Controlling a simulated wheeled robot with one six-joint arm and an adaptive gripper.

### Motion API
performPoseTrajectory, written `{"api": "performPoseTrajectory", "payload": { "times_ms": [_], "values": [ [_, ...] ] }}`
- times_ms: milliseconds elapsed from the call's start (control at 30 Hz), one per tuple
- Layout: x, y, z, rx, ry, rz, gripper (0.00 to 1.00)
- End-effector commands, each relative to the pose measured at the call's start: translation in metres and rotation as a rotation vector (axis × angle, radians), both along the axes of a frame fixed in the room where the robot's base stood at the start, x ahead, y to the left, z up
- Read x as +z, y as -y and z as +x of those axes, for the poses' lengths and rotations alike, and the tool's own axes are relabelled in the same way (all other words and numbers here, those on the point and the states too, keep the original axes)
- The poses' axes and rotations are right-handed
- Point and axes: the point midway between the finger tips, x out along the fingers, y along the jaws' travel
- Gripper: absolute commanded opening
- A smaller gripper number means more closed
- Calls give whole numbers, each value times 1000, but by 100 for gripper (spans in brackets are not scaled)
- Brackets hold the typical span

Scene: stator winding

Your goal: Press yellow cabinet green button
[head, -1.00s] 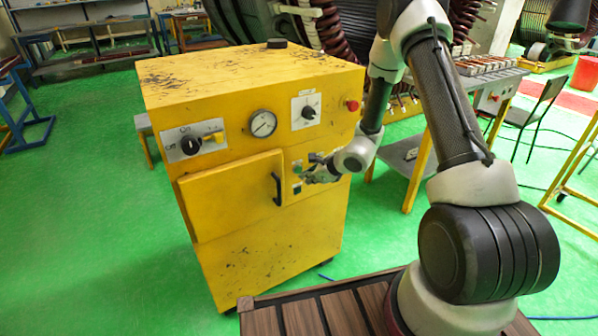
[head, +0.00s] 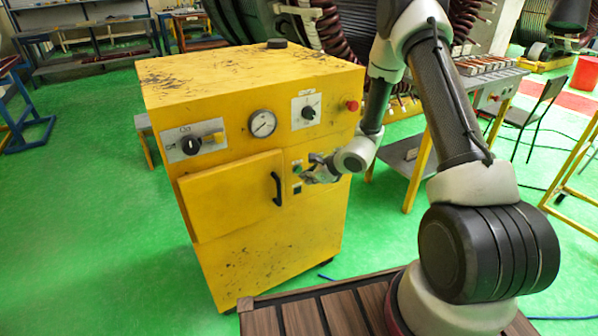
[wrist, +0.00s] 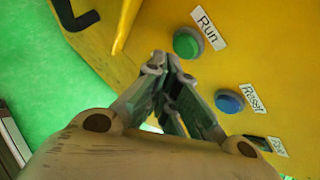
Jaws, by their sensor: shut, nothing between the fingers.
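The yellow cabinet (head: 270,240) stands in front of me. Its green button (wrist: 187,42) is round, labelled "Run", and shows clearly in the wrist view; in the head view it is small on the panel right of the door handle (head: 277,188). My gripper (wrist: 167,62) is shut and empty. Its fingertips are just beside the green button in the wrist picture, to its lower left. In the head view my gripper (head: 308,172) is close to the panel. I cannot tell whether the fingertips touch the cabinet.
A blue "Reset" button (wrist: 229,101) and a dark rectangular switch (wrist: 257,143) sit on the same panel. A gauge (head: 262,123), a knob (head: 308,112) and a red button (head: 351,105) are higher up. The black door handle is left of my gripper.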

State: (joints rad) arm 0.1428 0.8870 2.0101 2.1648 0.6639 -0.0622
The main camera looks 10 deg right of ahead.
Motion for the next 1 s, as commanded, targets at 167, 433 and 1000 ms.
{"api": "performPoseTrajectory", "payload": {
  "times_ms": [167,433,1000],
  "values": [
    [0,-2,4,1,0,-1,0],
    [0,-2,8,0,0,0,0],
    [0,-4,12,0,0,0,0]
  ]
}}
